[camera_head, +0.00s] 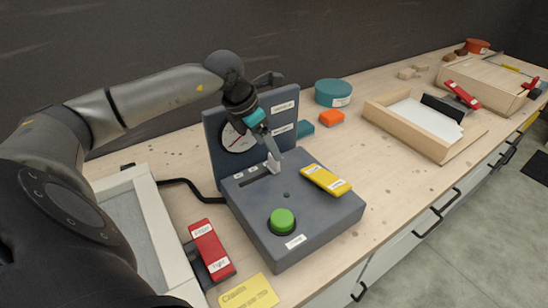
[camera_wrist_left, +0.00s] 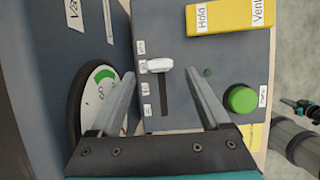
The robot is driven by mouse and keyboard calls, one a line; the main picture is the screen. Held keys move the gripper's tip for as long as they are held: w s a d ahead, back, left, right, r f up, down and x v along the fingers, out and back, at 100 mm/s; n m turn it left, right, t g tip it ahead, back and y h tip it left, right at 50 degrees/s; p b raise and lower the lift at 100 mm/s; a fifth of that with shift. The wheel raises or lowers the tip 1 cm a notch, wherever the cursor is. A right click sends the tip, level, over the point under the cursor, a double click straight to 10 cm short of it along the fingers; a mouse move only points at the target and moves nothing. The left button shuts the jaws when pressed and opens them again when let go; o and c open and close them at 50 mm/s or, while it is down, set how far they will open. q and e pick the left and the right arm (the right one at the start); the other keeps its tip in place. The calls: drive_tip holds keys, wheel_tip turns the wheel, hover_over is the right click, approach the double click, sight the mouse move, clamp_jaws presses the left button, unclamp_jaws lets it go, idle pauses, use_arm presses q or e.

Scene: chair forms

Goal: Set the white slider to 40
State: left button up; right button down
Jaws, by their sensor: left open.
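A dark grey control box (camera_head: 320,215) stands on the wooden bench. Its white slider (camera_wrist_left: 159,65) sits toward the upper end of a dark slot (camera_wrist_left: 163,98) in the left wrist view. Small white labels line the slot; I cannot read their numbers. My left gripper (camera_head: 272,158) reaches down over the slot. In the left wrist view the left gripper (camera_wrist_left: 160,70) is open, one finger on each side of the slider, with gaps visible. In the head view the gripper largely hides the slider. A small dark and teal end, apparently my right gripper (camera_wrist_left: 299,106), shows at the right edge.
The box has a green button (camera_head: 282,221), a yellow labelled block (camera_head: 326,180) and an upright dial panel (camera_head: 286,110). A red labelled block (camera_head: 209,251) lies left of it. A wooden tray (camera_head: 391,132) stands right.

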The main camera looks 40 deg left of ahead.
sight(274, 163)
use_arm(q)
drive_tip(key=x, duration=0.6)
clamp_jaws()
idle(0.7)
idle(0.7)
